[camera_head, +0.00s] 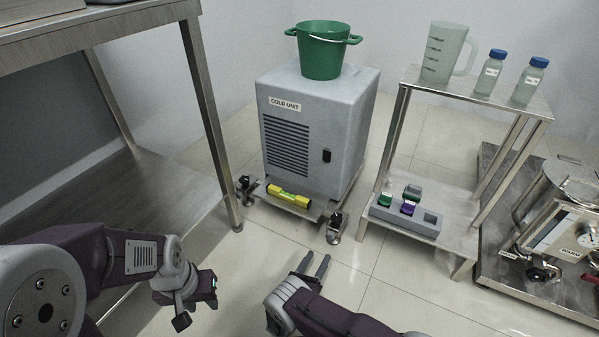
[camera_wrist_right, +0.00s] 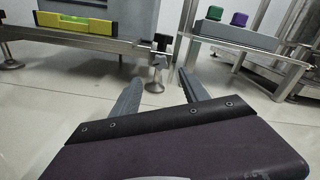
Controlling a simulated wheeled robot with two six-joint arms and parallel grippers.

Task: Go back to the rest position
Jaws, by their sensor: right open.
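My right gripper (camera_head: 314,258) is low in the middle of the head view, over the tiled floor in front of the cold unit. Its two fingers are apart with nothing between them; the right wrist view also shows the open fingers (camera_wrist_right: 160,77). My left gripper (camera_head: 196,299) is at the lower left of the head view, near the metal table's leg. It is seen at an angle, so its jaw state is unclear, and no held object shows.
The grey cold unit (camera_head: 315,135) carries a green bucket (camera_head: 323,52); a yellow level (camera_head: 289,195) lies on its skid. A metal table (camera_head: 150,190) stands left. A shelf (camera_head: 470,93) with a jug and bottles stands right, a grey block (camera_head: 402,221) below. Bare floor lies between.

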